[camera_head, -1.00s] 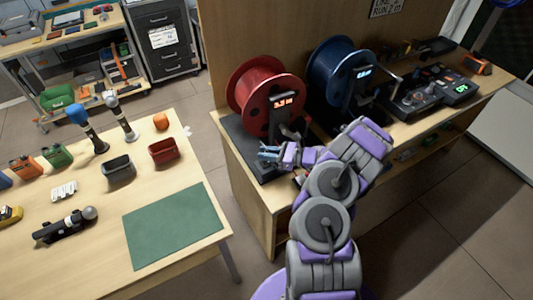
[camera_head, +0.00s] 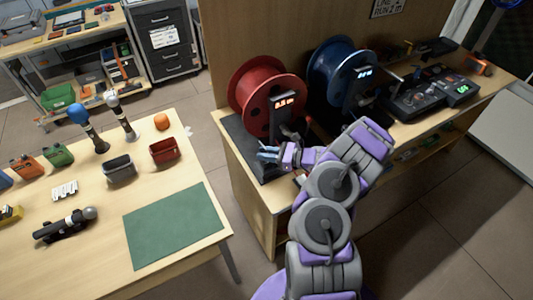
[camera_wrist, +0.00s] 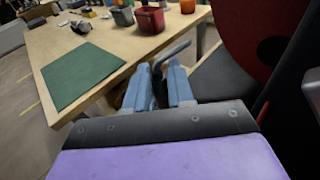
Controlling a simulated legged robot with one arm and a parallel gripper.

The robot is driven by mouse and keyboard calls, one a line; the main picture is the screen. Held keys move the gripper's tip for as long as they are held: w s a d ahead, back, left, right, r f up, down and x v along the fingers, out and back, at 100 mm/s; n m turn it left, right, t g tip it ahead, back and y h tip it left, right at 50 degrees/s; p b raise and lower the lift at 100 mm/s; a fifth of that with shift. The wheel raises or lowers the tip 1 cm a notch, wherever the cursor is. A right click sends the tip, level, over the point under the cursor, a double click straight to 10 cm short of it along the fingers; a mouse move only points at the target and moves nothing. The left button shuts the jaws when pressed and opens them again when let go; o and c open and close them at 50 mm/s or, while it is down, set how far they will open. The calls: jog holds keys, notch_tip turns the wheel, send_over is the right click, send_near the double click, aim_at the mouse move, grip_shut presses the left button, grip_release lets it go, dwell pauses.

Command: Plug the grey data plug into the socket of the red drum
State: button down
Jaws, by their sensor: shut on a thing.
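The red drum (camera_head: 258,88) stands on a dark base (camera_head: 240,143) at the left end of the wooden bench, with a lit display post (camera_head: 284,108) in front of it. Its red flange (camera_wrist: 240,25) fills the upper right of the wrist view. My gripper (camera_head: 267,154) is in front of the drum, low over the base. In the wrist view, its blue fingers (camera_wrist: 159,83) are shut on a dark grey piece, apparently the grey data plug (camera_wrist: 174,53), mostly hidden between them. I cannot make out the drum's socket in either view.
A blue drum (camera_head: 335,72) stands right of the red one, with a black control console (camera_head: 425,95) beyond. A table with a green mat (camera_head: 173,225), cups and tools is at left. Open floor separates table and bench.

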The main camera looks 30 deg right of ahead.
jog(key=shift+f+b, duration=0.55)
jog(key=shift+f, duration=0.35)
dwell(0.3)
jog(key=c, duration=0.9)
grip_release()
jog(key=shift+d, duration=0.1)
jog(key=p+v, duration=0.3)
jog(key=v, duration=1.4)
jog(key=shift+s+d, duration=0.1)
jog(key=shift+d, duration=0.05)
